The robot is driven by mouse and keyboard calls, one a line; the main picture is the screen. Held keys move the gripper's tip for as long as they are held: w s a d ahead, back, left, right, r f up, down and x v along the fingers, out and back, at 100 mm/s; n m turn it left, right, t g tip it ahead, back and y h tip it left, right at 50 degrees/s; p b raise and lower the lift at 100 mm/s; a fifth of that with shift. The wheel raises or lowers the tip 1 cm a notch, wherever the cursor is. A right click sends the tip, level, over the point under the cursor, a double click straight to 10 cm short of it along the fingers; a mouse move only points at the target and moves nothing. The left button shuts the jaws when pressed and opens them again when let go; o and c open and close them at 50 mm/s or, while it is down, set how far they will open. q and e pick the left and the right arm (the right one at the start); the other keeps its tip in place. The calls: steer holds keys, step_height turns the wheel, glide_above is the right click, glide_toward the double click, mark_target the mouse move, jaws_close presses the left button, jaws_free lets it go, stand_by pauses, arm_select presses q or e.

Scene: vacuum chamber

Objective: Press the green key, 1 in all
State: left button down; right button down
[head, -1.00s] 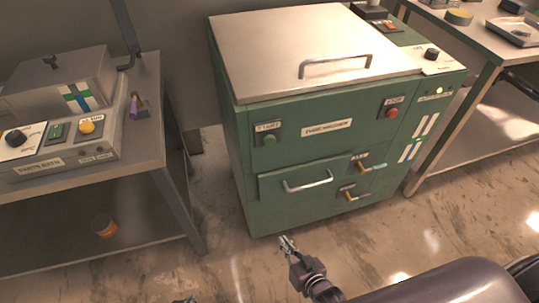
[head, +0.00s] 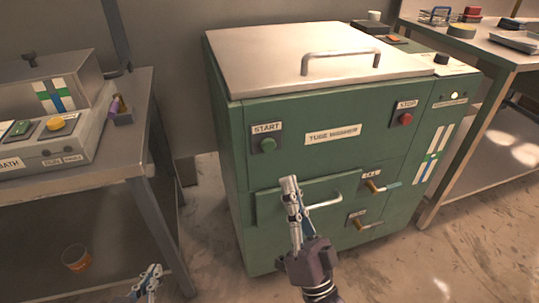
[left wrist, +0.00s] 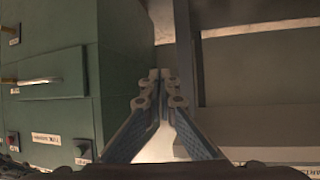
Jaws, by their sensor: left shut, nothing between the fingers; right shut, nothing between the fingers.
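The green key (head: 268,145) is a round button on a dark plate under a START label, on the upper left front of the green tube washer (head: 340,110). It also shows in the left wrist view (left wrist: 82,150), at the lower left. My right gripper (head: 289,181) is shut and empty, below and slightly right of the key in the picture, in front of the drawer. My left gripper (head: 152,270) is shut and empty, low beside the left bench. Its closed fingertips (left wrist: 160,76) show in the left wrist view, apart from the washer.
A red STOP button (head: 405,119) sits on the washer's upper right front. A drawer handle (head: 324,200) and valve handles (head: 375,186) stick out below. The left bench (head: 140,130) carries a bath unit with a green switch (head: 20,128) and yellow button (head: 57,123). An orange cup (head: 76,257) stands low left.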

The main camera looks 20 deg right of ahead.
mark_target(269, 146)
arm_select(q)
steer(key=shift+r, duration=0.1)
